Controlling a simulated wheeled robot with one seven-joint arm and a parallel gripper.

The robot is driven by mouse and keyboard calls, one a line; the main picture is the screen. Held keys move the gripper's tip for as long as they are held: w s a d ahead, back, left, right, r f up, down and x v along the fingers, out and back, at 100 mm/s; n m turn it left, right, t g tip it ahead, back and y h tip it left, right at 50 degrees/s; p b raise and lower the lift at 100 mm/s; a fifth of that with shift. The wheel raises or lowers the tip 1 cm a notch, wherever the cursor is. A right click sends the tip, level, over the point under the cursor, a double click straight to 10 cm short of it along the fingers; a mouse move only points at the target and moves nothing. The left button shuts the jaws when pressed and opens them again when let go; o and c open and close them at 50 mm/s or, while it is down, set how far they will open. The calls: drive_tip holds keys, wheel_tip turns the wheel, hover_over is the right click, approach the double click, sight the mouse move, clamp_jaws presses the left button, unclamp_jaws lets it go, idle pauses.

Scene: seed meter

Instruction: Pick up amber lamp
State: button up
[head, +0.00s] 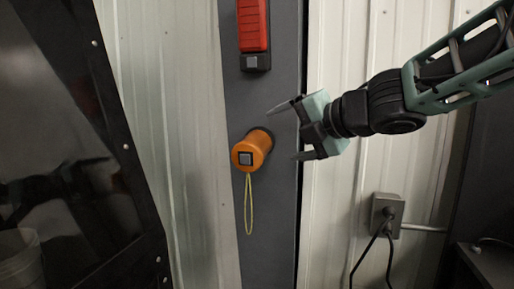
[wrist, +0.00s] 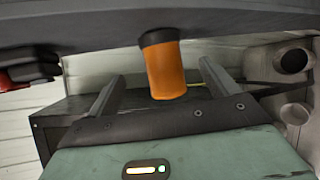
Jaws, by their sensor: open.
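The amber lamp (head: 252,150) is an orange cylinder with a black base, mounted on a dark grey vertical post. A square grey patch is on its end, and a yellow cord loop hangs below it. My gripper (head: 283,131) is open, just right of the lamp, with its fingers pointing left toward it, one higher and one lower. In the wrist view the lamp (wrist: 166,72) stands out from the post between and beyond the two fingertips of my gripper (wrist: 162,82). I see no contact between the fingers and the lamp.
A red device (head: 253,28) is fixed on the post (head: 265,220) above the lamp. A grey outlet box (head: 386,214) with black cables is on the white corrugated wall at the right. A dark framed panel (head: 100,150) stands at the left. A bucket (head: 19,258) is at lower left.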

sight(268, 141)
drive_tip(key=x, duration=0.4)
drive_tip(key=shift+w+a+f, duration=0.1)
drive_tip(key=shift+w+a, duration=0.05)
drive_tip(key=shift+a, duration=0.05)
drive_tip(key=shift+s+a+f+b+x, duration=0.15)
drive_tip(key=shift+b+x, duration=0.15)
drive_tip(key=shift+x, duration=1.05)
drive_tip(key=shift+s+a+f+b+x, duration=0.15)
drive_tip(key=shift+b+x, duration=0.1)
drive_tip(key=shift+x, duration=1.05)
drive_tip(key=shift+r, duration=0.15)
drive_tip(key=c, duration=1.2)
